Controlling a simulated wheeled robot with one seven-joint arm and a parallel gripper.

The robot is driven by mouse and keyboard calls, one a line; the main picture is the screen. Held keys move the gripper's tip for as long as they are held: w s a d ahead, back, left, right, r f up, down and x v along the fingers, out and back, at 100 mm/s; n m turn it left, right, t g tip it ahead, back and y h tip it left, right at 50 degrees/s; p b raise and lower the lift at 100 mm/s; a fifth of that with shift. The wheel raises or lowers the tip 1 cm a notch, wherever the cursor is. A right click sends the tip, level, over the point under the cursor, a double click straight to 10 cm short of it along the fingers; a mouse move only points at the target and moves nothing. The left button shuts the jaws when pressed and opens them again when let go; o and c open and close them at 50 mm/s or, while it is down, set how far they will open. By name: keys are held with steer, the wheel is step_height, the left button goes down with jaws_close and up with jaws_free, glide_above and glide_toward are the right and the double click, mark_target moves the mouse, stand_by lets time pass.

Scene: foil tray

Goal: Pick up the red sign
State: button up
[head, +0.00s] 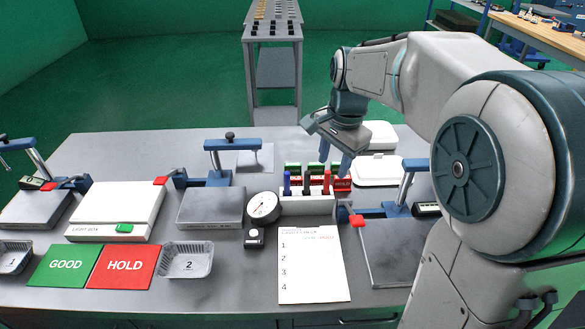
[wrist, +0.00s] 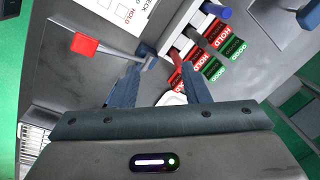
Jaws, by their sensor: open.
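Small red HOLD signs (head: 342,185) stand in a row behind the markers in a white holder (head: 306,205). In the wrist view the red HOLD signs (wrist: 196,57) lie beside a row of green GOOD signs (wrist: 214,71). A larger flat red HOLD sign (head: 124,267) lies at the table's front left, next to a green GOOD sign (head: 66,266). My gripper (head: 335,160) is open and empty, pointing down over the back right of the holder. In the wrist view its fingertips (wrist: 160,68) are apart, the right one close to the red signs. Whether it touches them I cannot tell.
Blue, black and red markers stand in the holder. A clamp with a red tip (head: 357,220) is right of it; a dial gauge (head: 263,207) is left. White containers (head: 376,171) sit behind. A paper checklist (head: 313,265) lies in front.

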mark_target(294, 178)
steer(key=w+a+f+m+g, duration=0.1)
steer(key=w+a+f+m, duration=0.1)
steer(key=w+a+m, duration=0.35)
steer(key=w+a+f+m, duration=0.2)
steer(key=w+a, duration=0.1)
steer(key=w, duration=0.5)
steer(key=shift+h, duration=0.4)
steer(key=f, duration=1.3)
steer(key=shift+s+d+f, duration=0.25)
steer(key=shift+f, duration=0.05)
jaws_close()
